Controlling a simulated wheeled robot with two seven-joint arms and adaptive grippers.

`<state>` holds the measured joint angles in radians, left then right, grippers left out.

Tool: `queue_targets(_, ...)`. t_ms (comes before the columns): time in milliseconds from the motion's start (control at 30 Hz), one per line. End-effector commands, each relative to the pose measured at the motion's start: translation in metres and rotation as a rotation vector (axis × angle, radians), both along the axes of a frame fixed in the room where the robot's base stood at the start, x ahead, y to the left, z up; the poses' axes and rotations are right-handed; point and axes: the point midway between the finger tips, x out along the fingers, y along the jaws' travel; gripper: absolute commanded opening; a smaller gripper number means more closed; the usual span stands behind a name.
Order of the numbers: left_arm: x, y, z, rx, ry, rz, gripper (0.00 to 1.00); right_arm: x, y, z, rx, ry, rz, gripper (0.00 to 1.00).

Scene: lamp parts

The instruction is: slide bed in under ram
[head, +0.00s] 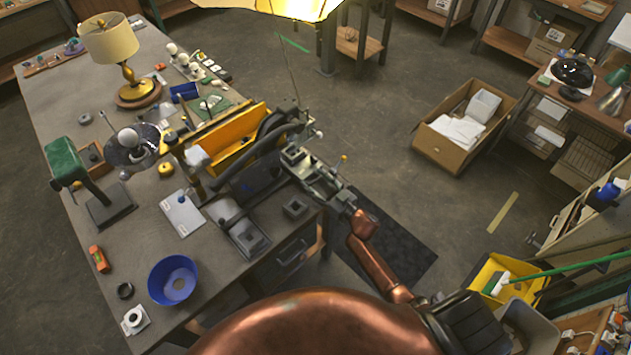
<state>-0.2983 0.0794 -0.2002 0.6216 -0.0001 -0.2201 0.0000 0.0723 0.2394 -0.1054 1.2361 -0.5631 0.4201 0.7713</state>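A grey block with a recessed top, apparently the bed (249,237), sits at the bench edge in front of the machine. The ram cannot be clearly made out; the dark parts and my gripper crowd that area. My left gripper is not in view.
A cardboard box (440,148) stands on the open floor to the right.

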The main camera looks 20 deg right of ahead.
Motion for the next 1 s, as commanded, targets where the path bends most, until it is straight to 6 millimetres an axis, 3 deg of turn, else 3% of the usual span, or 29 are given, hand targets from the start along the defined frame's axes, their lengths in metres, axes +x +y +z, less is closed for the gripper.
queue_targets(533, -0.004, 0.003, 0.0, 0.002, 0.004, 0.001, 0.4, -0.009, -0.005, 0.0, 0.0, -0.001, -0.001, 0.59)
queue_targets(1000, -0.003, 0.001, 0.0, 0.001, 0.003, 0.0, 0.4, -0.093, -0.033, 0.0, 0.002, -0.002, 0.0, 0.59)
